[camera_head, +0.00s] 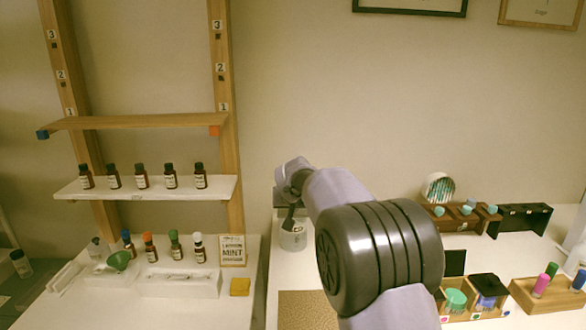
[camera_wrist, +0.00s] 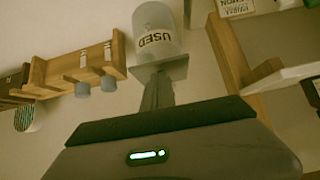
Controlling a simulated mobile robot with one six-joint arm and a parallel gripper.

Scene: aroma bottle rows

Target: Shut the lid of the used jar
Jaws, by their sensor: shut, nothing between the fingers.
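The used jar (camera_head: 293,238) is a small pale cylinder on the white table, beyond my arm in the head view. In the wrist view the jar (camera_wrist: 154,38) is clear to whitish, with a black "USED" label. My gripper (camera_head: 290,218) is at the jar's top in the head view. In the wrist view my gripper (camera_wrist: 158,90) is shut, with its narrow fingers pointing at the jar. A grey square plate (camera_wrist: 160,67) shows between fingers and jar; I cannot tell whether it is the lid. Contact and the lid's angle are unclear.
A shelf (camera_head: 145,188) with several brown bottles stands at left, above more bottles and a green funnel (camera_head: 119,260). A cork mat (camera_head: 305,310) lies in front of the jar.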

